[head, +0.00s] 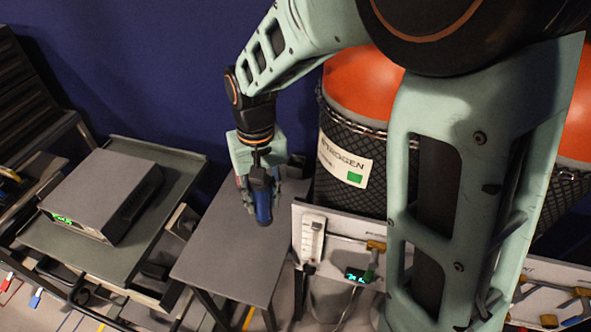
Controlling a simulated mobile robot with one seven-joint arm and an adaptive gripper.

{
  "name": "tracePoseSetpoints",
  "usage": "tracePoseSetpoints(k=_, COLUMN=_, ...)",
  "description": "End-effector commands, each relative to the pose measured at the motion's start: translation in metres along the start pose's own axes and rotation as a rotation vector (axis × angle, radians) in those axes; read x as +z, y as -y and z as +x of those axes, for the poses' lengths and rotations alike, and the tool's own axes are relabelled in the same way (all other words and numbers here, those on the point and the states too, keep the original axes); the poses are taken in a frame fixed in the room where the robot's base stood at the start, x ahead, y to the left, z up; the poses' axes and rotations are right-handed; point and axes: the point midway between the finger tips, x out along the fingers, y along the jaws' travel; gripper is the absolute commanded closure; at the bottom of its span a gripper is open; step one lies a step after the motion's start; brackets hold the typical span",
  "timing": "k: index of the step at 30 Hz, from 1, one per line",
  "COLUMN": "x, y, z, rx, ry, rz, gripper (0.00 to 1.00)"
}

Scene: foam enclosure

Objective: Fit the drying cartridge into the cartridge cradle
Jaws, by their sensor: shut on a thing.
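My gripper (258,186) points down over the grey table and is shut on a dark blue cylinder, which I take to be the drying cartridge (263,207). The cartridge's lower end shows below the fingers, with a dark tip. Its upper part is hidden by the gripper. It appears close above the grey table top, but I cannot tell whether it touches it. I cannot make out the cartridge cradle for certain in this view.
The grey table (225,255) is otherwise bare. Right of it stands a panel (338,222) with a flow tube (312,240) and green display (357,275), before an orange-topped nitrogen cylinder (345,172). A grey instrument box (105,190) sits on a cart (185,165) at left.

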Motion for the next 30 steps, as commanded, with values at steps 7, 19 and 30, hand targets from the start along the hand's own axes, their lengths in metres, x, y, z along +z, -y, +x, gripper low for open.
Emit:
tracePoseSetpoints(k=7, x=-0.017, y=-0.011, z=0.011, rx=-0.001, ry=0.0, rz=0.394, gripper=1.0)
tracePoseSetpoints(k=19, x=-0.043, y=-0.033, z=0.023, rx=0.007, ry=-0.013, rz=1.026, gripper=1.0)
tracePoseSetpoints(k=30, x=-0.059, y=-0.047, z=0.025, rx=0.008, ry=-0.036, rz=1.412, gripper=1.0)
